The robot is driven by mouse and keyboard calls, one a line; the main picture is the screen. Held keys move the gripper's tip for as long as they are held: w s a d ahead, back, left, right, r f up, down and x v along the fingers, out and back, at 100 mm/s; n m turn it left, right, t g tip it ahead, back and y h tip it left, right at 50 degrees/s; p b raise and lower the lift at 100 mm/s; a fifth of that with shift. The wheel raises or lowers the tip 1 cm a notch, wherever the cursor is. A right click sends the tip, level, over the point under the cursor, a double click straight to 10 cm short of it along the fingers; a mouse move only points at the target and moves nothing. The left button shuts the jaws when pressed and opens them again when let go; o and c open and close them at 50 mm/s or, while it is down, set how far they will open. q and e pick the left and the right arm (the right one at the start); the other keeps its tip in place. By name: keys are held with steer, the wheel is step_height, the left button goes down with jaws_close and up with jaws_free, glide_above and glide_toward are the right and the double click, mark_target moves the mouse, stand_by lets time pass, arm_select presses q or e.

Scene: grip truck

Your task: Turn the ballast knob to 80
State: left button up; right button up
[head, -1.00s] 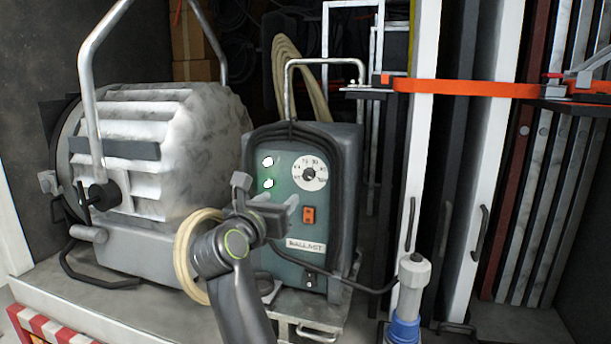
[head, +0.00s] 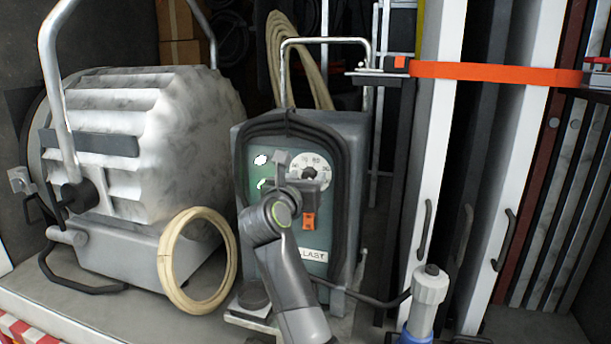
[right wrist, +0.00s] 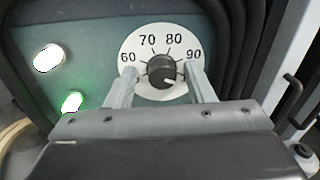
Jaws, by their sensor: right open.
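The ballast box (head: 262,150) is a teal-fronted grey unit with a white dial (head: 295,164) on its face. In the right wrist view the dial (right wrist: 132,52) reads 60, 70, 80, 90 around a black knob (right wrist: 160,70). A pale mark on the knob points to the lower right, below the 90. My right gripper (head: 304,172) is in front of the dial. In the right wrist view its open fingers (right wrist: 162,76) stand either side of the knob; I cannot tell whether they touch it. In the head view the gripper partly hides the dial. My left gripper is not in view.
An orange switch (head: 309,221) sits below the dial, and two lit lamps (right wrist: 47,58) are left of it. A large lamp housing (head: 120,130) stands left, with a cable coil (head: 168,262) beside it. A grey-and-blue connector (head: 428,290) is at right front.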

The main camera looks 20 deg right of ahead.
steer(key=shift+s+r, duration=0.15)
steer(key=shift+s, duration=0.1)
steer(key=shift+c, duration=1.2)
steer(key=c, duration=0.7)
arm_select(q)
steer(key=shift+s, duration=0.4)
arm_select(e)
steer(key=shift+c, duration=0.2)
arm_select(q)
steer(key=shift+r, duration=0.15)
